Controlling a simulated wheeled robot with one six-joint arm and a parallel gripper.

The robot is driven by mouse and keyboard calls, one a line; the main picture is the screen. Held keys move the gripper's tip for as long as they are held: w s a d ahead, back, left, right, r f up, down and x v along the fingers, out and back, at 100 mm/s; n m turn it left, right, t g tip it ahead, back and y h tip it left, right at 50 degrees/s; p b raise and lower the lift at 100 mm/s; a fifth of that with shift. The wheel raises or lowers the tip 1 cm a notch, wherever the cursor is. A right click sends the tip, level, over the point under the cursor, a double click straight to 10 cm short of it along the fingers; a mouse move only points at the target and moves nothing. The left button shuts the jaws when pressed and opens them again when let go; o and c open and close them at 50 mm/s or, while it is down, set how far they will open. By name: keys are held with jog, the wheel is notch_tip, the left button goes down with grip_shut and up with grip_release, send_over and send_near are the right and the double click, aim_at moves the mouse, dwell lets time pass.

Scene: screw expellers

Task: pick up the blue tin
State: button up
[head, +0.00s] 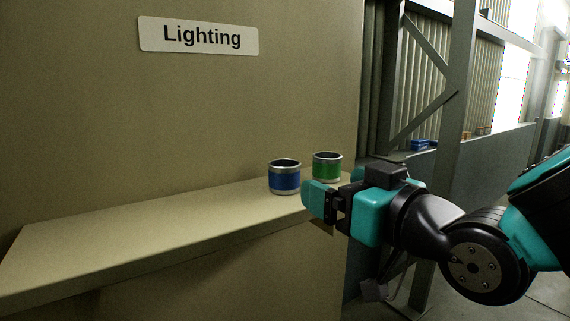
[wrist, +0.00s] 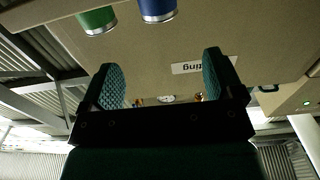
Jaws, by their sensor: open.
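The blue tin (head: 284,177) stands upright on a beige shelf (head: 130,230) in the head view, silver at its rim and base. It also shows at the top edge of the wrist view (wrist: 157,8), partly cut off. A green tin (head: 327,166) stands just right of it and a little farther back.
A beige wall with a "Lighting" sign (head: 199,36) rises behind the shelf. The shelf's left part is bare. A grey steel frame (head: 455,110) stands to the right behind my arm. A small blue object (head: 419,144) sits far off beyond it.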

aim_at(294, 167)
jog(key=p+x, duration=0.8)
jog(key=p, duration=0.1)
jog(key=shift+w+a+p, duration=0.2)
jog(key=shift+p, duration=0.2)
jog(key=p+x, duration=0.3)
jog(key=x, duration=0.1)
jog(key=shift+w+a+r+p, duration=0.15)
jog(key=shift+w+p, duration=0.2)
jog(key=shift+w+a, duration=0.15)
jog(key=shift+w, duration=0.05)
jog(key=c, duration=1)
